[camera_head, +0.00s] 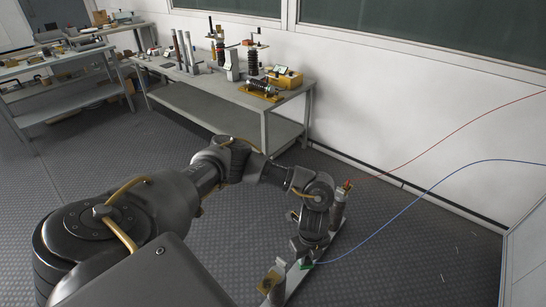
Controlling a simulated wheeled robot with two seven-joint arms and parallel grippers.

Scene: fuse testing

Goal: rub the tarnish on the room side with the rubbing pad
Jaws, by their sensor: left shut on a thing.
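My left arm reaches from the lower left to a pale bar (292,283) that bears two brown posts with metal tops. The near post (275,287) is at the bottom edge of the view. My left gripper (304,259) points down between the posts and is shut on a small green piece (306,266), probably the rubbing pad. I cannot tell whether it touches the bar or a post. No tarnish can be made out at this size. My right gripper is out of view.
A blue wire (420,196) runs from the right edge to the bar near my gripper. A red wire (440,143) runs toward the far post. A grey workbench (285,100) with insulators stands behind by the white wall. Floor (400,260) to the right is clear.

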